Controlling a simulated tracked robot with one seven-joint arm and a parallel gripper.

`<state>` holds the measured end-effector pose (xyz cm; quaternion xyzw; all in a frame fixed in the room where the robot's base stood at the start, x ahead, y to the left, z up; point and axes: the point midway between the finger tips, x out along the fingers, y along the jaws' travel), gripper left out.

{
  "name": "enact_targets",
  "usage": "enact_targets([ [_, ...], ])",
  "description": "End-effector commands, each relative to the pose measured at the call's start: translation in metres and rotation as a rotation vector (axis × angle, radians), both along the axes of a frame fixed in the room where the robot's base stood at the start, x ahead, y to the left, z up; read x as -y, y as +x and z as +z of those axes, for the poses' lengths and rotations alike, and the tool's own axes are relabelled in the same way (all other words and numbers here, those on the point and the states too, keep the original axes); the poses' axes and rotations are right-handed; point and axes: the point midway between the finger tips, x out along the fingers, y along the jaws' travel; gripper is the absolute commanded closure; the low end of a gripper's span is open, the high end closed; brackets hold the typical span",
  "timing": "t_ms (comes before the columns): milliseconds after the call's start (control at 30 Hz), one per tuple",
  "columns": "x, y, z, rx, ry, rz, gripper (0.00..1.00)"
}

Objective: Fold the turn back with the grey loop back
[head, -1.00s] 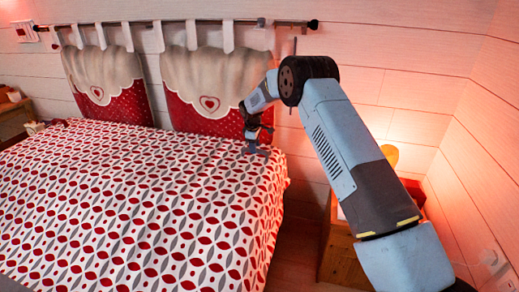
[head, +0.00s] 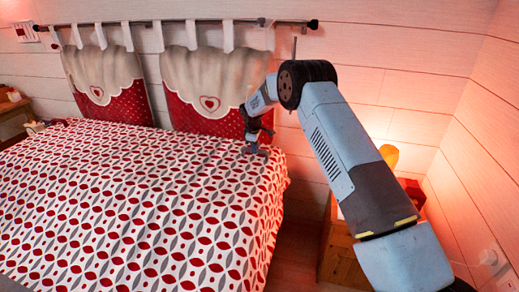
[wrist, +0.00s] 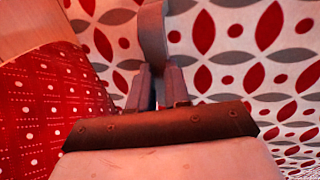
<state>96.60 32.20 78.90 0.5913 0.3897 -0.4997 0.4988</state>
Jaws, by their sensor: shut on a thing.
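The bedspread (head: 130,205) with its red and grey leaf pattern lies over the bed. My gripper (head: 257,150) is low over the bed's upper right corner, close to the right headboard cushion. In the wrist view a grey loop (wrist: 152,38) rises from between the two fingers of my gripper (wrist: 160,82), and the fingers are shut on it. The loop's lower part is hidden between the fingers. The patterned cloth in the wrist view lies behind the loop; I cannot tell where the turn back's edge runs.
Red and cream headboard cushions (head: 212,85) hang from a rod along the wall. In the wrist view red dotted fabric (wrist: 50,110) is close on the left. A wooden nightstand (head: 340,262) with a glowing lamp (head: 389,155) stands right of the bed, under my arm.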

Motion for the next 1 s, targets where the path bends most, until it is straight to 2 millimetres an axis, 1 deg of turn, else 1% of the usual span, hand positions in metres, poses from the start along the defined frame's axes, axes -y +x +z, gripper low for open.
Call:
enact_targets([
  [33,-0.001,-0.004,-0.003,-0.011,-0.002,0.001,1.0],
  [333,-0.002,-0.006,-0.005,-0.015,-0.004,0.003,1.0],
  [367,0.037,-0.007,-0.002,-0.018,-0.003,-0.008,1.0],
  [400,0.019,-0.006,-0.005,-0.017,-0.006,-0.001,1.0],
  [433,0.014,-0.007,-0.004,-0.017,-0.007,0.0,1.0],
  [567,0.006,-0.006,-0.001,-0.006,-0.009,-0.002,1.0],
  [667,-0.003,-0.009,0.007,0.016,-0.014,0.005,1.0],
  [767,-0.01,-0.012,0.019,0.05,-0.019,0.011,1.0],
  [1000,-0.024,-0.024,0.058,0.166,-0.037,0.022,1.0],
])
